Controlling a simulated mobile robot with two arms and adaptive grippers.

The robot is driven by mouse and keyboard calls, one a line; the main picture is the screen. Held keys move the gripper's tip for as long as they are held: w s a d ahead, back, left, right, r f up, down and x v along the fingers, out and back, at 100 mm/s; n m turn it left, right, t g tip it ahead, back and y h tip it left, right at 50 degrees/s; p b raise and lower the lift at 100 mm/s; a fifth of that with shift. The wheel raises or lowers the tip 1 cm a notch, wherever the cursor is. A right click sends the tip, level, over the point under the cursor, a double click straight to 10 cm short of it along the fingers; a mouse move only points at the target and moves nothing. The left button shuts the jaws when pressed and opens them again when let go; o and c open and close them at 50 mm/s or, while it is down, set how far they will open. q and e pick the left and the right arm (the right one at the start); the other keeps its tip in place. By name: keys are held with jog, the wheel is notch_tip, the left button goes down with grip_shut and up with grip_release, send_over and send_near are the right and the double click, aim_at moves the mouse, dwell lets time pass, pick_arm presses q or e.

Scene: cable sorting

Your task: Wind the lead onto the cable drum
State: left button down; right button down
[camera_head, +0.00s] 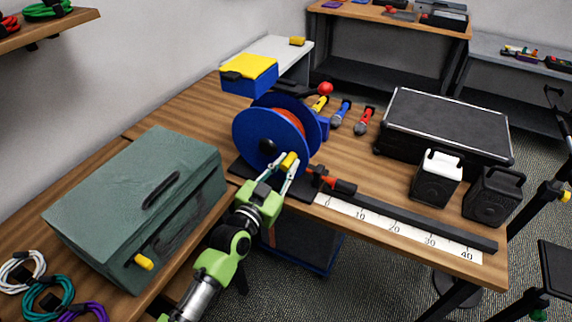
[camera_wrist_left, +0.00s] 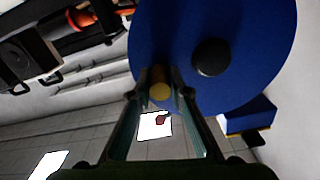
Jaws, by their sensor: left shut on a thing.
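The blue cable drum (camera_head: 245,130) stands upright on the wooden bench, with orange lead (camera_head: 291,122) visible between its flanges. Its flange (camera_wrist_left: 255,80) and black hub (camera_wrist_left: 211,57) fill the upper right of the left wrist view. My left gripper (camera_head: 287,165) is in front of the drum, shut on its yellow crank handle (camera_head: 289,159). The handle (camera_wrist_left: 160,88) also shows between the fingers in the wrist view. An orange piece with a black end (camera_head: 332,181) lies just right of the drum; whether it joins the lead is unclear. My right gripper is not visible.
A scale strip (camera_head: 400,229) with a dark rail runs along the bench front. Several tools (camera_head: 340,113), a black case (camera_head: 445,125) and two small speakers (camera_head: 436,178) stand behind it. A green-grey box (camera_head: 140,205) is at left. A yellow-and-blue box (camera_head: 249,72) is behind the drum.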

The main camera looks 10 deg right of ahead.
pick_arm(q)
jog(key=shift+f, duration=0.2)
jog(key=c, duration=1.9)
grip_release()
jog(key=v, duration=1.2)
